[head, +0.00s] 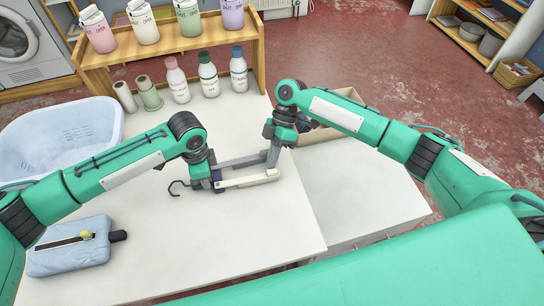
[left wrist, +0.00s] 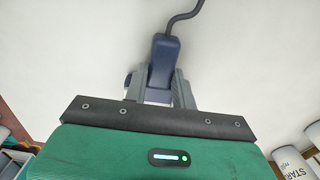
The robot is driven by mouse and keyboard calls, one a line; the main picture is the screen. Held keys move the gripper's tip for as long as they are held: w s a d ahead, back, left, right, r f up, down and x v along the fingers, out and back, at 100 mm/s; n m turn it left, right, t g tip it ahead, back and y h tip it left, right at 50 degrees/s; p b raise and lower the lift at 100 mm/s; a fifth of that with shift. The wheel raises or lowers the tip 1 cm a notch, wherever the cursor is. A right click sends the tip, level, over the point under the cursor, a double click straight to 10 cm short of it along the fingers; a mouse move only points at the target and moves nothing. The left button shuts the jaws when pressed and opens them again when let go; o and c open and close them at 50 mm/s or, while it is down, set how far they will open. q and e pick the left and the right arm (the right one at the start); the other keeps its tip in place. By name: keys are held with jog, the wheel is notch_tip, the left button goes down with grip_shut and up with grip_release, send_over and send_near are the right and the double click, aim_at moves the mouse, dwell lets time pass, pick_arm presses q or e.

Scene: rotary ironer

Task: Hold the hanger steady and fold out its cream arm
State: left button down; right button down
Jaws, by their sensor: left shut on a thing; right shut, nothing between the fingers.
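The hanger has a dark blue hub, a dark hook (head: 177,188), and a cream arm (head: 246,181) that reaches right over the white table. A greyish bar (head: 240,161) runs behind the cream arm, roughly alongside it. My left gripper (head: 215,184) is shut on the hub; the left wrist view shows the blue hub (left wrist: 163,62) between its grey fingers, with the hook (left wrist: 185,17) pointing up. My right gripper (head: 272,158) is shut and empty, pointing down by the right ends of the bar and cream arm. Whether it touches either is unclear.
A white basket (head: 60,135) stands at the left, and a pale blue pouch (head: 68,250) lies at the front left. Bottles (head: 208,75) and rolls line the back by a wooden shelf. An open box (head: 335,125) sits behind my right gripper.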

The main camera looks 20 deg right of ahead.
jog(key=shift+s+d+f+m, duration=0.15)
jog(key=shift+s+m, duration=0.25)
jog(key=shift+s, duration=0.25)
jog(key=s+m+t+y, duration=0.1)
jog(key=s+m, duration=0.1)
jog(key=s, duration=0.1)
jog(key=s+a+m+t, duration=0.1)
jog(key=s+m, duration=0.1)
jog(key=s, duration=0.1)
jog(key=s+a+m+t+y, duration=0.1)
jog(key=s+m, duration=0.1)
jog(key=s, duration=0.1)
jog(key=shift+s+m+t+y, duration=0.2)
jog(key=shift+m+t+y, duration=0.1)
jog(key=shift+t, duration=0.1)
jog(key=s+a+m+t, duration=0.1)
jog(key=s+a+m, duration=0.1)
jog(key=s+a+m+t, duration=0.1)
jog(key=s+a+m, duration=0.1)
jog(key=s+a+m+t, duration=0.2)
jog(key=shift+s+a+r, duration=0.3)
jog(key=shift+a, duration=0.1)
jog(key=shift+s+a, duration=0.3)
jog(key=shift+a, duration=0.4)
jog(key=shift+s+a, duration=0.25)
jog(key=shift+a, duration=0.4)
jog(key=shift+w, duration=0.15)
